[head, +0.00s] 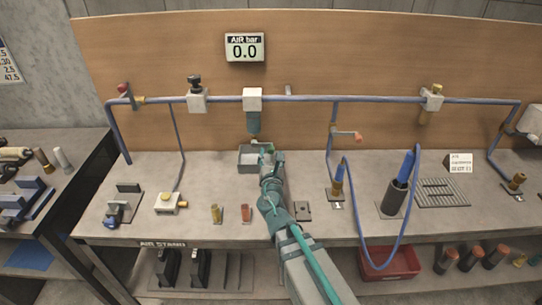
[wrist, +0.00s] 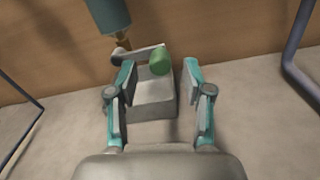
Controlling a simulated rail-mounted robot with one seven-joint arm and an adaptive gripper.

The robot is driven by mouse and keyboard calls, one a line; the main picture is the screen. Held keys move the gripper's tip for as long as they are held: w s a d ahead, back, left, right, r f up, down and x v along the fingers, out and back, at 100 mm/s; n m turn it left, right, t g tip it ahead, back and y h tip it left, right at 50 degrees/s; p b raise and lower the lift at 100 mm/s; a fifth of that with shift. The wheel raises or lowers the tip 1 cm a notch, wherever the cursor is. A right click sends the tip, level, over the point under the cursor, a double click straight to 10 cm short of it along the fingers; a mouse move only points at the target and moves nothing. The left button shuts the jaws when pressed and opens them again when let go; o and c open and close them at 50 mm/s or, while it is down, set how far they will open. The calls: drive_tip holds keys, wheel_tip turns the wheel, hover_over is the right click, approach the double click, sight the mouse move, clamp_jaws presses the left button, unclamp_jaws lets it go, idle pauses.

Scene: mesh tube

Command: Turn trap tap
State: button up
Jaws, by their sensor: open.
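The trap (head: 254,121) is a teal bowl hanging under a white block on the blue pipe, and its lower end shows in the wrist view (wrist: 107,14). Below it the trap tap has a short grey lever (wrist: 139,52) with a green knob (wrist: 159,62) at its right end. My gripper (wrist: 162,78) is open, pointing at the wall, with one finger on each side of the knob's line. I cannot tell whether the fingers touch it. In the head view my gripper (head: 267,155) hides part of the tap.
A grey open box (head: 246,168) stands on the bench (head: 340,225) under the trap, close to my fingers. A gauge (head: 245,47) on the board reads 0.0. A red-handled valve (head: 347,135) and a blue hose (head: 362,240) lie to the right.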

sight(271, 152)
drive_tip(key=shift+w+a+r+p, duration=0.15)
drive_tip(key=shift+w+p, duration=0.15)
drive_tip(key=shift+w, duration=1.5)
drive_tip(key=shift+c, duration=0.4)
clamp_jaws()
